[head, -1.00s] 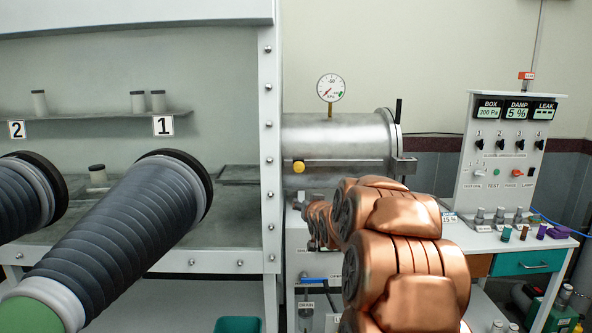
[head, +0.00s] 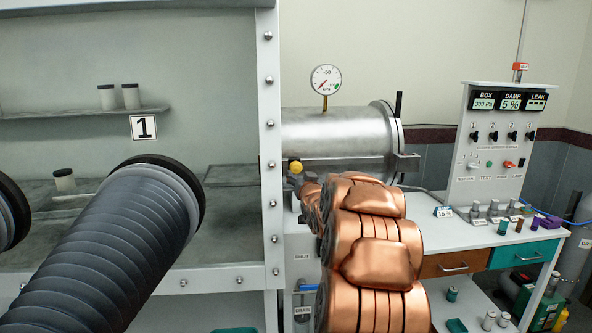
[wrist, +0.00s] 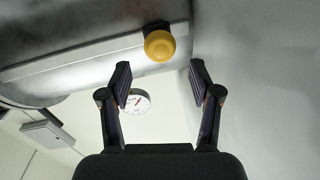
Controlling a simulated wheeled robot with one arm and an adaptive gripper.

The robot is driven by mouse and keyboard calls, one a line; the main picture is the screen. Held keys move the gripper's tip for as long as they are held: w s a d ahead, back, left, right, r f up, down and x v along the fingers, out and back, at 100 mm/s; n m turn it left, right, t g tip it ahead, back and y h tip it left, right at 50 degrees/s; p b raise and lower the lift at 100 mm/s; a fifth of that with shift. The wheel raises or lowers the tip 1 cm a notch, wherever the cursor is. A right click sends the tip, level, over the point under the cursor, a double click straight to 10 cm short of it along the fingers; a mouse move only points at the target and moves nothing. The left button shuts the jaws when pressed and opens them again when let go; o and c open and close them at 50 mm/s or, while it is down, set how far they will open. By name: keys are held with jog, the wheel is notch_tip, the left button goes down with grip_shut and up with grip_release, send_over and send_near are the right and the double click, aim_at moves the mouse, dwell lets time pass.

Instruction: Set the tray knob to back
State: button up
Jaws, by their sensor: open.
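The tray knob is a round yellow knob (head: 295,167) at the front of the metal cylinder, beside the glovebox wall. It also shows in the wrist view (wrist: 160,46), on a light rail, just beyond and between my fingertips. My gripper (wrist: 160,75) is open and empty, with its two dark fingers spread and apart from the knob. In the head view my copper arm covers much of the lower middle, and the gripper (head: 296,183) shows only in small part, just below the knob. The slot or track behind the knob is mostly hidden.
The metal cylinder (head: 335,132) carries a pressure gauge (head: 326,79) on top and a dark handle (head: 399,104) at right. The glovebox (head: 266,220) with black sleeves stands at left. A control panel (head: 492,145) and a white bench with several small vials are at right.

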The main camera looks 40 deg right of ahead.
aim_at(296, 170)
jog(key=shift+p+x, duration=0.3)
jog(key=shift+x, duration=0.55)
jog(key=shift+p+x, duration=0.8)
jog(key=shift+x, duration=1.55)
grip_shut()
